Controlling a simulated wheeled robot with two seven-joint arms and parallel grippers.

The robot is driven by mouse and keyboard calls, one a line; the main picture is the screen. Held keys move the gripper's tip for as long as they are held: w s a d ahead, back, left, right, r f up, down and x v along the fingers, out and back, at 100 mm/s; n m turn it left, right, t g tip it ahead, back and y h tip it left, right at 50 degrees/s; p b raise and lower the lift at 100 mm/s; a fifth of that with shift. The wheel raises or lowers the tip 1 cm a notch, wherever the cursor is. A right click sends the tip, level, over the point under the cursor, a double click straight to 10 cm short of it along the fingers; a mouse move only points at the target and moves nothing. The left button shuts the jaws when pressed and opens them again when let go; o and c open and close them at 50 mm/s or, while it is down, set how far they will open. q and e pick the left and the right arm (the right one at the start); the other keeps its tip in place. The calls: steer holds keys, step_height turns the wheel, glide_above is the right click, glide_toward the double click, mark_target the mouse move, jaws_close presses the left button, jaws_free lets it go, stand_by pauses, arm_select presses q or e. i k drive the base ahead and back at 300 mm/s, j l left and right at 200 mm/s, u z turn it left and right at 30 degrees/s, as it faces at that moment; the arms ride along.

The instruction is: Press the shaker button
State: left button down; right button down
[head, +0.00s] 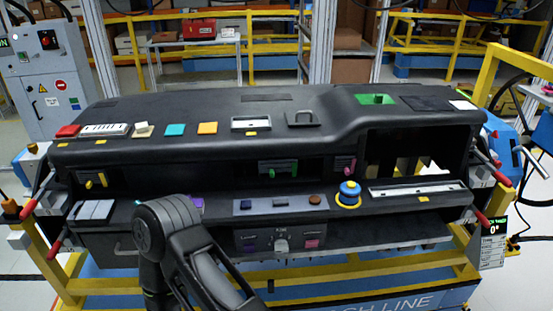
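A round blue button (349,188) with a yellow base ring stands on the lower ledge of the black dashboard (300,140), right of centre. It stands upright and nothing touches it. No readable label marks any control as the shaker button, so I cannot tell for sure that this is it. A dark bent link of one of my arms rises at the bottom, left of centre, and covers part of the lower ledge. Neither of my grippers shows in the head view.
Left of the blue button are a panel of small switches (280,203) and a grey knob (281,246). A silver strip (418,190) lies to its right. Coloured blocks line the dashboard top, including a teal one (175,129). Red-tipped handles (480,215) stick out at the sides.

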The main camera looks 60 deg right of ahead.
mark_target(351, 185)
steer(key=z, duration=2.65)
